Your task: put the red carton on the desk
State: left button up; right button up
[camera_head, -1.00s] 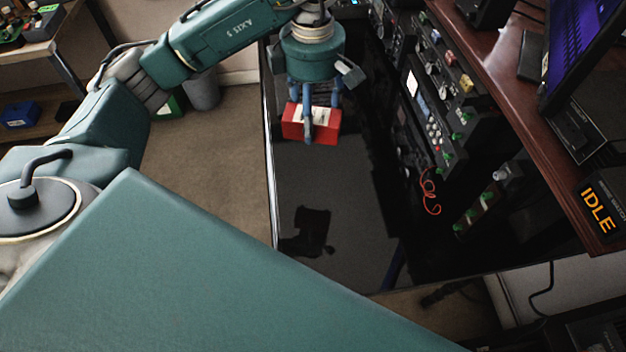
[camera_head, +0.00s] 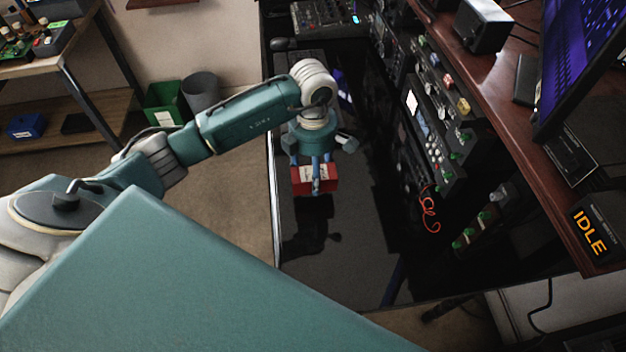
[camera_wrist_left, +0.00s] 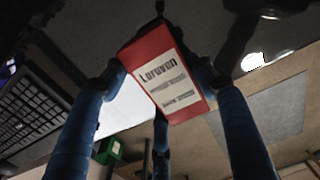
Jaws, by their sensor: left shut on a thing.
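The red carton (camera_head: 326,181) with a white label is held in my left gripper (camera_head: 316,176), whose blue fingers close around it from above. It hangs over the dark desk surface (camera_head: 345,262), and a dark shadow lies on the surface below and in front of it. In the left wrist view, the carton (camera_wrist_left: 168,72) shows its label reading "Loravon", with the blue fingers of the gripper (camera_wrist_left: 160,85) touching its sides. The exact height of the carton above the desk is hard to tell. My right gripper does not show.
A rack of radio gear with knobs (camera_head: 440,125) and a red coiled cable (camera_head: 429,212) stands along the right. Above it is a wooden shelf with a monitor and an IDLE sign (camera_head: 590,232). The desk's front part is clear.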

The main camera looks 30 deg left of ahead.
pick_arm(q)
notch_tip(320, 180, down, 4)
jog(key=shift+f+p, duration=0.25)
jog(key=shift+p, duration=0.1)
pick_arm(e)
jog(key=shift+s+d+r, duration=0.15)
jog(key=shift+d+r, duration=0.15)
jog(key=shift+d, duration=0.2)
pick_arm(q)
jog(key=shift+f+b, duration=0.2)
jog(key=shift+b, duration=0.1)
jog(key=o, duration=1.2)
jog(key=shift+o, duration=0.2)
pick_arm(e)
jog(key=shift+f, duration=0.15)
pick_arm(q)
jog(key=shift+r, duration=0.15)
